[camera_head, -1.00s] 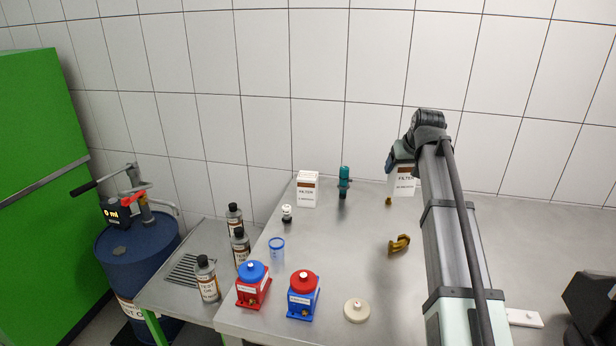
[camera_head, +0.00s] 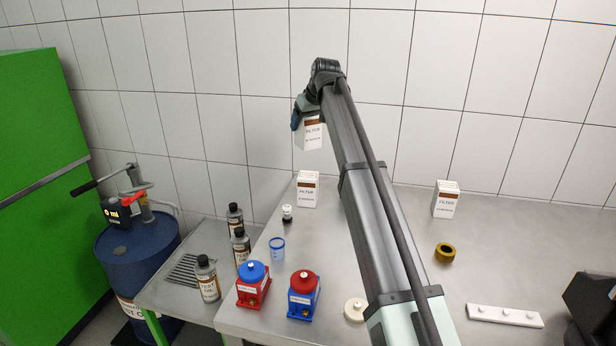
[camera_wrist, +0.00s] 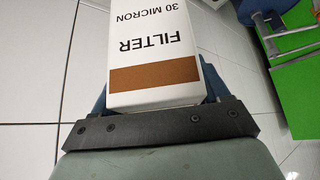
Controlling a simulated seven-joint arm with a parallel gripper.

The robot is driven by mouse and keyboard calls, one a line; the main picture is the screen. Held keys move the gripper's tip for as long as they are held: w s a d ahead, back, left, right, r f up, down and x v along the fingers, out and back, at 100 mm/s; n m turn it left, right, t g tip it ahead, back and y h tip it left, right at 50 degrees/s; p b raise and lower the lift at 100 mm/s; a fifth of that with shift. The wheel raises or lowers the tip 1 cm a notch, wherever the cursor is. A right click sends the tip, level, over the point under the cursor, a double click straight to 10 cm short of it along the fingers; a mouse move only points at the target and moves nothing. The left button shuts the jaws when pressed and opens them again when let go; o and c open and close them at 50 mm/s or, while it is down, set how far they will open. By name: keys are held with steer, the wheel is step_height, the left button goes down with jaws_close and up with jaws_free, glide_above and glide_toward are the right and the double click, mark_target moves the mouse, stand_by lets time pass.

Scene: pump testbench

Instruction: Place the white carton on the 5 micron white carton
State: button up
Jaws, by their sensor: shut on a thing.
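My gripper (camera_head: 301,118) is shut on a white filter carton (camera_head: 312,136) with a brown band. In the wrist view this carton (camera_wrist: 152,55) fills the space between the fingers, and its label reads "FILTER 30 MICRON", upside down. My gripper holds it in the air at the back of the bench. A similar white carton (camera_head: 308,192) stands upright on the bench, below the held carton in the head view, with a gap between. Another white filter carton (camera_head: 446,202) stands upright farther right. The micron figures on both standing cartons are too small to read.
Left front are a blue-topped red unit (camera_head: 253,287), a red-topped blue unit (camera_head: 303,297), a blue cup (camera_head: 277,250) and several bottles (camera_head: 207,280). A small black-and-white part (camera_head: 287,214) stands near the left carton. A yellow ring (camera_head: 445,253) and white bar (camera_head: 505,316) lie right.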

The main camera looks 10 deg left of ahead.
mark_target(313, 138)
steer(key=shift+s+f+n, duration=0.2)
steer(key=shift+f+n, duration=0.1)
step_height(313, 138, down, 10)
steer(key=shift+r, duration=0.15)
stand_by(0.5)
steer(key=o, duration=1.2)
steer(key=shift+d, duration=0.1)
steer(key=v, duration=1.2)
steer(key=shift+w+d+r, duration=0.1)
steer(key=shift+w, duration=0.05)
